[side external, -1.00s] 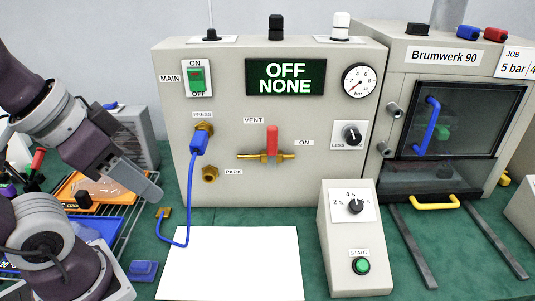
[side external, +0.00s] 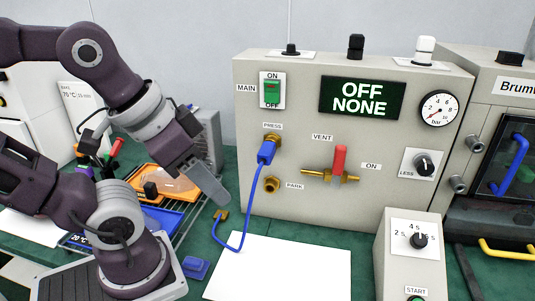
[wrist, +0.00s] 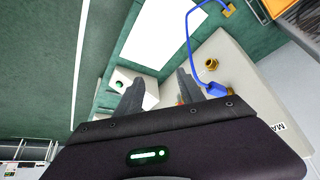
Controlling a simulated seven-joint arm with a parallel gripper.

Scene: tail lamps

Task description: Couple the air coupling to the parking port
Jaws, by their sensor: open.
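The blue air coupling (side external: 267,151) sits on the brass port labelled PRESS on the grey panel. Its blue hose (side external: 242,222) hangs down and curves to a brass fitting (side external: 220,217) at the bench. The parking port (side external: 271,184), a bare brass fitting beside the PARK label, is just below the coupling. My gripper (side external: 214,190) is left of the panel and apart from the coupling. In the wrist view my gripper (wrist: 160,78) has its two fingers spread with nothing held. The coupling (wrist: 213,89) and parking port (wrist: 211,64) show right of the fingers.
The panel has a green MAIN switch (side external: 271,93), a display (side external: 361,97) reading OFF NONE, a gauge (side external: 439,109) and a red-handled valve (side external: 339,162). A white sheet (side external: 285,272) lies in front. A wire rack with trays (side external: 170,218) stands behind my arm.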

